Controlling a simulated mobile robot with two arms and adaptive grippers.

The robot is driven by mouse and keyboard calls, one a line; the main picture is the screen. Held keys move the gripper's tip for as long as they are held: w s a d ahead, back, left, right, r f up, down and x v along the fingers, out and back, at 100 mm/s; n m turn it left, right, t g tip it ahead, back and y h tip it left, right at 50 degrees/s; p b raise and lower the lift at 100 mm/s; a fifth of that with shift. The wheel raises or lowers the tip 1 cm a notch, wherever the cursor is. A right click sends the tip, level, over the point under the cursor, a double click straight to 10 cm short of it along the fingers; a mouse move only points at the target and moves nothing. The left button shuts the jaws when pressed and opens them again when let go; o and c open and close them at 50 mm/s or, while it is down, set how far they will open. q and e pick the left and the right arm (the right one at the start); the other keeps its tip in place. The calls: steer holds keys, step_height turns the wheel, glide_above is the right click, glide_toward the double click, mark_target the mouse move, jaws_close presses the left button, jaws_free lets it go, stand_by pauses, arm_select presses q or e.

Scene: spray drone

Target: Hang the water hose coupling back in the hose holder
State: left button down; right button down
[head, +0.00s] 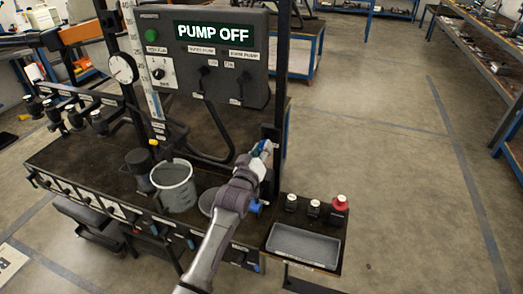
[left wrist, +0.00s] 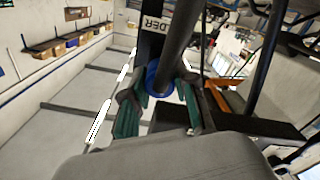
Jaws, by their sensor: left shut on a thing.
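My left gripper (head: 257,158) is beside the dark upright post at the right end of the bench. In the left wrist view its teal finger pads (left wrist: 158,98) are on either side of the water hose coupling, and it is shut on it. The coupling shows as a blue ring (left wrist: 156,78) with a thick dark hose (left wrist: 178,45) running up from it. The hose holder (head: 270,133) is a dark bracket on the post, close to the gripper. Its label, partly hidden by the hose, shows on the post (left wrist: 152,45). I cannot tell whether the coupling touches the holder.
A control box (head: 215,90) reading "PUMP OFF" stands over the bench. A grey bucket (head: 174,187) is left of my arm. A grey tray (head: 303,246) and several small bottles (head: 314,208) are at the right end. The floor (head: 400,200) to the right is clear.

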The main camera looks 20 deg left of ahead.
arm_select(q)
steer(key=shift+p, duration=0.55)
stand_by(1.3)
steer(key=shift+w+b, duration=0.7)
steer(key=shift+w, duration=0.75)
steer(key=c, duration=0.8)
jaws_free()
steer(key=s, duration=1.2)
steer(key=shift+a, duration=0.15)
